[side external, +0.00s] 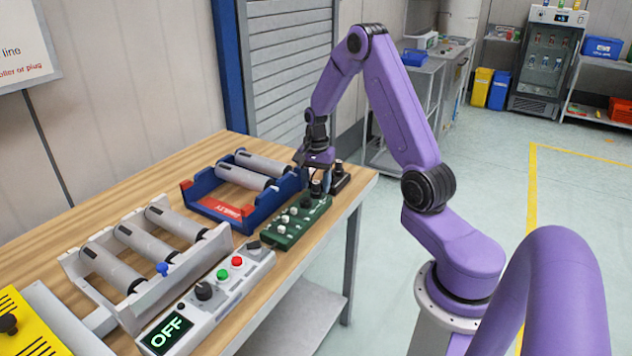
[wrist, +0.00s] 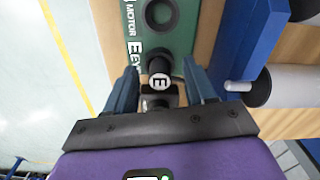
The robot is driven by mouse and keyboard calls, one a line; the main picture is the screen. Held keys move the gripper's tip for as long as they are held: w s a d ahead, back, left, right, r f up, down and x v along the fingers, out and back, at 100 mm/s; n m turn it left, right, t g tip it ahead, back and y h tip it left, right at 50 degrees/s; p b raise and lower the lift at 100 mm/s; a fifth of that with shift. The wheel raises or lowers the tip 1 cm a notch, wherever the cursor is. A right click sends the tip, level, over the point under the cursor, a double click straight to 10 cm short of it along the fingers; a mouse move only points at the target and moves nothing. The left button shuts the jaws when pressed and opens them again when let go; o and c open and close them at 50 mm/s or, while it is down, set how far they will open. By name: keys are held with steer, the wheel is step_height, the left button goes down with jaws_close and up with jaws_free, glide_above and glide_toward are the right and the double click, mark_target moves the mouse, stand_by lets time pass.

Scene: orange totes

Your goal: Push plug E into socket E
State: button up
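A black plug with a white "E" label (wrist: 160,82) shows in the wrist view, between the two fingers of my gripper (wrist: 160,85). There is a gap on both sides of it, so the gripper is open and not touching it. The plug is at the near end of the green panel (wrist: 181,45), which is printed "MOTOR" and "E". I cannot tell how deep it sits or see socket E clearly beneath it. In the side view, my gripper (side external: 316,170) points down over the far end of the green panel (side external: 290,236), partly hiding the plug.
A blue cradle (side external: 205,208) with grey rollers stands left of the panel. A white rack (side external: 150,305) of rollers and a control box (side external: 215,300) reading OFF are nearer. A black block (side external: 343,178) lies beyond the panel near the table edge.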

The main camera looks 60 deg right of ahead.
step_height(320, 180, up, 17)
steer(key=shift+r, duration=0.2)
stand_by(0.6)
steer(key=shift+a, duration=0.1)
steer(key=s+a+n, duration=0.3)
steer(key=a+n, duration=0.3)
steer(key=a, duration=0.5)
steer(key=s+a+n, duration=0.3)
steer(key=a+n, duration=0.4)
steer(key=a, duration=0.3)
steer(key=s+a+f+n, duration=0.2)
steer(key=s+a+n, duration=0.1)
steer(key=s+n, duration=0.4)
steer(key=s+a+f+n, duration=0.2)
steer(key=s+a+n, duration=0.2)
steer(key=s+n, duration=0.4)
steer(key=s, duration=0.6)
steer(key=shift+s+a+f, duration=0.15)
steer(key=shift+s+a, duration=0.1)
steer(key=shift+a, duration=0.05)
